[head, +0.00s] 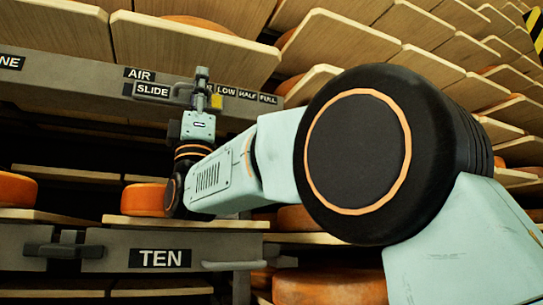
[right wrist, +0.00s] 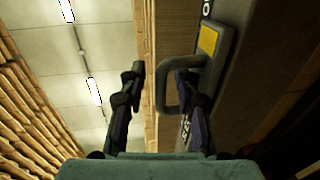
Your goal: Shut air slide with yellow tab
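The air slide is on a grey rail (head: 60,84) with a plate reading AIR SLIDE (head: 151,90). Its yellow tab (head: 216,101) sits just left of the LOW mark, below a label mostly hidden by my gripper. My right gripper (head: 202,76) is up at the rail beside the tab. In the right wrist view the yellow tab (right wrist: 208,42) is on a grey plate, with a grey loop handle (right wrist: 161,88) beside it. My right gripper (right wrist: 158,76) is open, its fingers apart, with the handle's outer bar between them. Whether they touch it is unclear. My left gripper is not in view.
The scale continues right with LOW, HALF and FULL marks (head: 247,95). Below is a rail marked TEN (head: 160,258) with a bar handle (head: 234,265). Wooden shelf boards (head: 190,48) and orange cheese wheels (head: 144,199) surround the arm. My right arm covers much of the right side.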

